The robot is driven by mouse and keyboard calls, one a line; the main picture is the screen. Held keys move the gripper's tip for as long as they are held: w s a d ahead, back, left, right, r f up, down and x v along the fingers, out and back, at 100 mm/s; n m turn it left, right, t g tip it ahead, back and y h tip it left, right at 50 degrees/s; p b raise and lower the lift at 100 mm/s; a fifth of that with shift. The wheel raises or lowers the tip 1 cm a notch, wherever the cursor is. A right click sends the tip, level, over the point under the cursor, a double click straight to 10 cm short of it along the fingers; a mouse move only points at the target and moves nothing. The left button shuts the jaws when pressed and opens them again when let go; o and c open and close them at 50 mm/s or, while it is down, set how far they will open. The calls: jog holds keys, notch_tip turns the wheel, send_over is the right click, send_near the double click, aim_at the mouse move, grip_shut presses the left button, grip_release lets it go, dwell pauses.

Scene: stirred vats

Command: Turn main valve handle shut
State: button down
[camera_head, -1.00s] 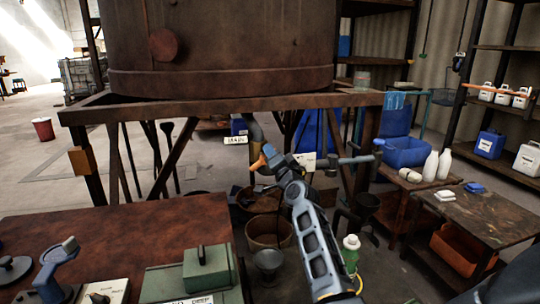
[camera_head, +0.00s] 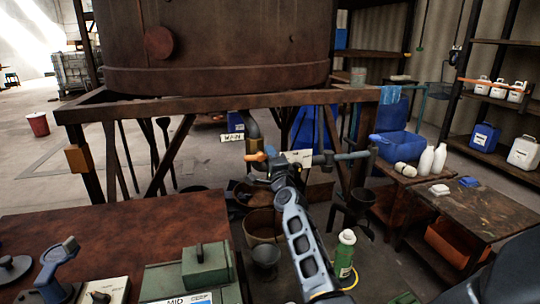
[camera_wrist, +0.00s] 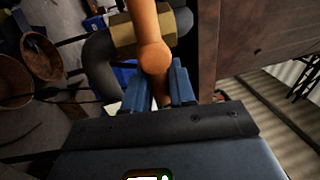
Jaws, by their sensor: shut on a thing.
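The orange valve handle (camera_head: 258,157) shows as a small orange piece below the vat (camera_head: 215,45), by the dark bent pipe (camera_head: 252,128). In the wrist view the handle (camera_wrist: 152,50) is large, with a rounded knuckle beside a brass valve body (camera_wrist: 172,30) on the dark pipe (camera_wrist: 103,62). My gripper (camera_wrist: 160,82) has its two blue fingers on either side of the handle's lower part and is shut on it. In the head view my gripper (camera_head: 272,159) is small and meets the handle from the right. The fingers hide part of the handle.
The rusty vat frame (camera_head: 215,100) surrounds the valve. A side pipe (camera_head: 335,158) lies right of my gripper. Buckets (camera_head: 265,225) and a green bottle (camera_head: 345,250) stand below. A rusty table (camera_head: 130,235) is front left; a bench with white bottles (camera_head: 432,160) is right.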

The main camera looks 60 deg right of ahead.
jog(key=shift+f, duration=0.15)
jog(key=c, duration=1.1)
grip_release()
jog(key=shift+s+a, duration=0.1)
jog(key=p+v, duration=0.3)
jog(key=v, duration=0.4)
jog(key=shift+s+a, duration=0.2)
jog(key=shift+s, duration=0.05)
jog(key=shift+f, duration=0.1)
